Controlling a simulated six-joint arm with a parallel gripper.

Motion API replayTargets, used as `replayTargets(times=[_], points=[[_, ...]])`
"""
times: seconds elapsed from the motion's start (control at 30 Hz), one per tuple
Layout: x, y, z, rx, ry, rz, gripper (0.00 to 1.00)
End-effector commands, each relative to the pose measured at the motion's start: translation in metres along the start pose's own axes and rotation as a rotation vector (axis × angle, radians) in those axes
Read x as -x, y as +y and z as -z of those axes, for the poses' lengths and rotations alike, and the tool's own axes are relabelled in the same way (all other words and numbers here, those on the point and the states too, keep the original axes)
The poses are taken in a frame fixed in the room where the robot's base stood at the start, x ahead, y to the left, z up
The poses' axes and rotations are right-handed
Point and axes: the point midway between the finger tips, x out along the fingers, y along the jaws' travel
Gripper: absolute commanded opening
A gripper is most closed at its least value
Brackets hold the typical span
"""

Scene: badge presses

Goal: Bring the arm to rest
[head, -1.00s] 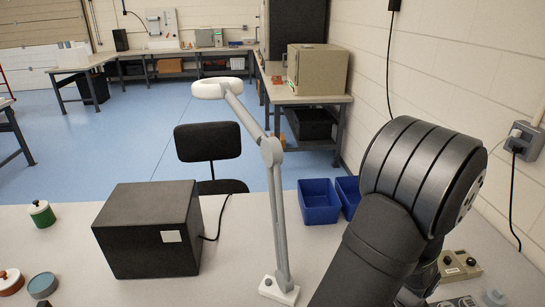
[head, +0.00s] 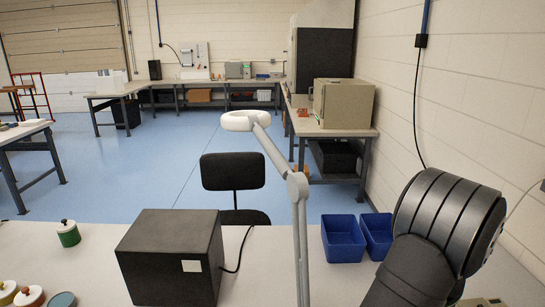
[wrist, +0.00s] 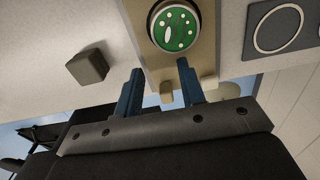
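My arm (head: 425,265) shows at the right of the head view, bent over the bench. My gripper is outside the head view. In the wrist view my gripper (wrist: 160,66) has its two blue fingers apart, with nothing held between them. Beyond the fingertips is a tan badge press (wrist: 203,45) carrying a round green badge (wrist: 175,27) with white spots. A small tan tab of it shows between the fingers. I cannot tell whether the fingers touch anything.
A black box (head: 170,262), a lamp (head: 299,220) and blue bins (head: 343,240) stand on the bench (head: 90,270). Lidded pots (head: 68,233) are at the left. In the wrist view, a dark block (wrist: 87,66) and a grey plate with a ring (wrist: 280,28) flank the press.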

Motion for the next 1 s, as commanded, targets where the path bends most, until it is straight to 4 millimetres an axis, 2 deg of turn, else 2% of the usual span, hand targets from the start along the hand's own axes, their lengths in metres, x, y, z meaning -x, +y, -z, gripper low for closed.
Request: replayTargets(times=[0.17, 0.27, 0.33, 1.0], points=[[0.0, 0.0, 0.016, -0.004, 0.0, 0.0, 0.36], [0.0, 0.001, 0.033, -0.005, 0.001, -0.002, 0.36], [0.008, 0.0, 0.044, -0.005, -0.001, 0.002, 0.36], [0.116, 0.0, 0.04, 0.0, -0.002, 0.004, 0.36]])
